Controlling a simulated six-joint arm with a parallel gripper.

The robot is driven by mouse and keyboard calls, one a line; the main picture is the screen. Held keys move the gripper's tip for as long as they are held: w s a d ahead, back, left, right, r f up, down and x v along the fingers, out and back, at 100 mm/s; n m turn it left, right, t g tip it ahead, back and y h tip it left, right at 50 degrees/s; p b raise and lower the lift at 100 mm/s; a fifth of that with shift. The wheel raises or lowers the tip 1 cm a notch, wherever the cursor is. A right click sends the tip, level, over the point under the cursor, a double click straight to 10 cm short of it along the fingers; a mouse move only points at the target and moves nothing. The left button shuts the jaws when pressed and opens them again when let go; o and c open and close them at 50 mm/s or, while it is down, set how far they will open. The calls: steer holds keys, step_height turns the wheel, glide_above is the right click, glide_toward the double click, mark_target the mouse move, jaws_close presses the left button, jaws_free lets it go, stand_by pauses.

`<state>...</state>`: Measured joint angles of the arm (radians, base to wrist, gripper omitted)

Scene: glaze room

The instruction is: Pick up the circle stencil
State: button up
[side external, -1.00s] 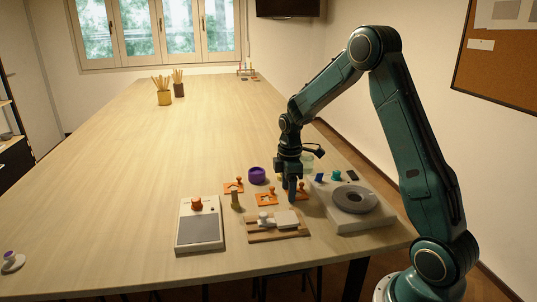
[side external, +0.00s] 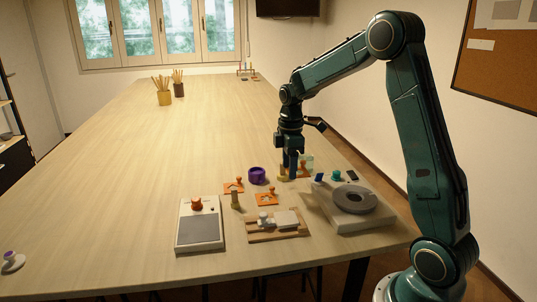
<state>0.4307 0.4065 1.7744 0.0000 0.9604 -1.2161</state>
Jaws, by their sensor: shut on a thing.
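My gripper (side external: 293,170) is above the table, left of the grey wheel, with its fingers pointing down. It is shut on an orange stencil (side external: 303,170) with an upright knob, held up off the table. The fingers hide part of it, and I cannot make out the shape of its cut-out. Two other orange stencils with knobs lie on the table: one farther left (side external: 233,187), one nearer the front (side external: 266,199).
A purple bowl (side external: 257,176) stands left of my gripper, and a pale green jar (side external: 308,158) stands close behind. A grey wheel (side external: 353,199) on a white base, a wooden board (side external: 262,237) and a grey-topped scale (side external: 199,230) are in front.

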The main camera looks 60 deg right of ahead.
step_height(320, 180, up, 12)
steer(key=shift+r, duration=0.25)
stand_by(0.6)
